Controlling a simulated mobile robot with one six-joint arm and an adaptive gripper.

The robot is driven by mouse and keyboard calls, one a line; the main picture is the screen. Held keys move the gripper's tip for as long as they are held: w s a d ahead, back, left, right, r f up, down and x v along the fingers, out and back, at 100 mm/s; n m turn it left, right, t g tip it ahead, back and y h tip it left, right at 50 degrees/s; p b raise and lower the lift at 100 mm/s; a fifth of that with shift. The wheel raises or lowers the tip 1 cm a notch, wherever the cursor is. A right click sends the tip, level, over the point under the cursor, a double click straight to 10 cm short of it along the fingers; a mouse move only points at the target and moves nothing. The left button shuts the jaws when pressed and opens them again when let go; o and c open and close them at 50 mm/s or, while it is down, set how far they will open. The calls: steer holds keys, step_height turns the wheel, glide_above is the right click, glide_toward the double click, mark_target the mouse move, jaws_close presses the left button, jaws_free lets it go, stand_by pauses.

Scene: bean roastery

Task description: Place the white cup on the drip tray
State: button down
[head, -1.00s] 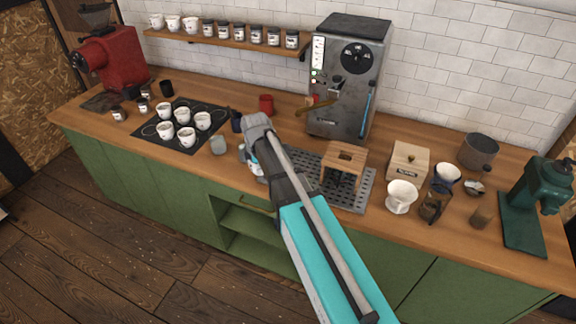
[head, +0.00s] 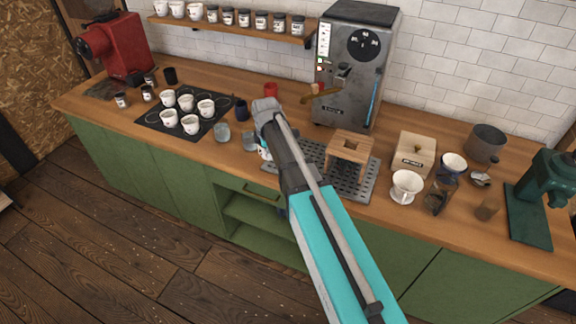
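Several white cups stand upright on the black mat (head: 150,121) at the left of the counter; one is the front white cup (head: 190,125). The pictures do not show which one the task means. The grey perforated drip tray (head: 366,190) lies in front of the espresso machine, with a small wooden stand (head: 350,146) on it. My arm covers the tray's left part. My gripper is hidden behind my arm, so its fingers and anything in them cannot be seen. A small white and teal patch beside the arm is too small to identify.
The espresso machine (head: 352,70) stands behind the tray. A clear glass (head: 222,132), a dark blue cup (head: 241,110) and a red cup (head: 270,89) stand between mat and arm. A wooden box (head: 413,155) and a white dripper (head: 405,187) stand right of the tray.

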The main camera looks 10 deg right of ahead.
steer(key=w+d+f+b, duration=0.1)
steer(key=d+f+b, duration=0.1)
steer(key=w+d+f+b, duration=0.1)
steer(key=d+f+b, duration=0.1)
steer(key=w+d+f+b, duration=0.2)
steer(key=d, duration=0.1)
steer(key=shift+f, duration=0.2)
steer(key=shift+w+d+f+b, duration=0.15)
steer(key=shift+d+f+b, duration=0.15)
steer(key=shift+d+f, duration=0.1)
steer(key=shift+w+d+f+b, duration=0.15)
steer(key=shift+d+f+b, duration=0.15)
steer(key=shift+f+b, duration=1.7)
